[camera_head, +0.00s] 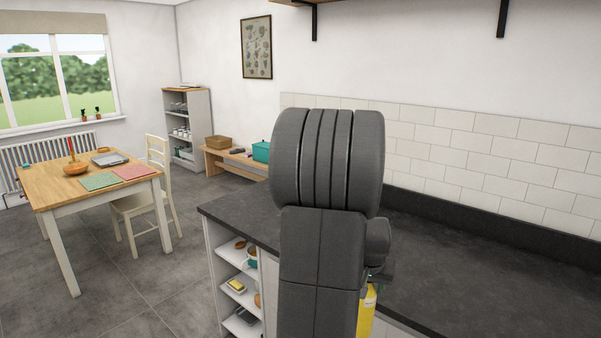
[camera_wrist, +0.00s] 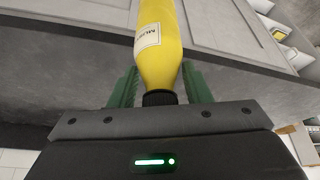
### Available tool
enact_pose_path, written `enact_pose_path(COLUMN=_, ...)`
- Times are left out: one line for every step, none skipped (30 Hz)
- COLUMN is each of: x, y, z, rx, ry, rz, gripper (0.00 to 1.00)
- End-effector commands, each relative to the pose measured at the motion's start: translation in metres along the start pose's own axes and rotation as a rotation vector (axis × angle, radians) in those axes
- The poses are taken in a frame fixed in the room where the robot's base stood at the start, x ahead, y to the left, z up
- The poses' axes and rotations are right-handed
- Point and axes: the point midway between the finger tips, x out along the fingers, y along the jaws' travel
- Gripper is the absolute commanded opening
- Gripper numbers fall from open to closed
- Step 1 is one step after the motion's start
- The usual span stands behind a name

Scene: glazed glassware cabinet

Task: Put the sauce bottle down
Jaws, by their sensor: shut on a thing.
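The sauce bottle (camera_wrist: 160,50) is yellow with a white label and a dark cap. In the wrist view its cap end is nearest my gripper (camera_wrist: 158,88), and its far end runs out of the top of the picture. The green fingers are shut on the bottle, one on each side. In the head view a yellow strip of the bottle (camera_head: 367,312) shows low down, beside my arm and in front of the counter's side. My arm hides the rest of it there.
The dark worktop (camera_head: 470,265) is bare where visible, with a tiled wall behind. Open shelves (camera_head: 238,285) at the counter's end hold small items. A wooden table (camera_head: 130,185) with a bowl, tray and mats stands at left, with a white chair (camera_head: 150,200) beside it.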

Motion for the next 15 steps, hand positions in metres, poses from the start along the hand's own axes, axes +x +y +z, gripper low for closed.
enact_pose_path(x=0.014, y=-0.022, z=0.006, rx=-0.040, ry=-0.007, rz=-0.015, gripper=0.00)
enact_pose_path(x=0.022, y=-0.034, z=0.009, rx=-0.059, ry=-0.007, rz=-0.022, gripper=0.00)
enact_pose_path(x=0.032, y=-0.050, z=0.013, rx=-0.086, ry=-0.007, rz=-0.033, gripper=0.00)
enact_pose_path(x=0.040, y=-0.062, z=0.016, rx=-0.105, ry=-0.006, rz=-0.042, gripper=0.00)
enact_pose_path(x=0.048, y=-0.074, z=0.019, rx=-0.125, ry=-0.006, rz=-0.050, gripper=0.00)
enact_pose_path(x=0.058, y=-0.090, z=0.022, rx=-0.151, ry=-0.007, rz=-0.060, gripper=0.00)
enact_pose_path(x=0.066, y=-0.102, z=0.025, rx=-0.169, ry=-0.007, rz=-0.068, gripper=0.00)
enact_pose_path(x=0.073, y=-0.113, z=0.028, rx=-0.188, ry=-0.006, rz=-0.075, gripper=0.00)
enact_pose_path(x=0.082, y=-0.126, z=0.030, rx=-0.209, ry=-0.005, rz=-0.084, gripper=0.00)
enact_pose_path(x=0.088, y=-0.135, z=0.033, rx=-0.224, ry=-0.005, rz=-0.090, gripper=0.00)
enact_pose_path(x=0.093, y=-0.143, z=0.035, rx=-0.237, ry=-0.004, rz=-0.096, gripper=0.00)
enact_pose_path(x=0.099, y=-0.153, z=0.036, rx=-0.252, ry=-0.003, rz=-0.102, gripper=0.00)
enact_pose_path(x=0.103, y=-0.159, z=0.037, rx=-0.261, ry=-0.002, rz=-0.107, gripper=0.00)
enact_pose_path(x=0.107, y=-0.165, z=0.039, rx=-0.271, ry=-0.002, rz=-0.111, gripper=0.00)
enact_pose_path(x=0.110, y=-0.171, z=0.040, rx=-0.280, ry=-0.001, rz=-0.115, gripper=0.00)
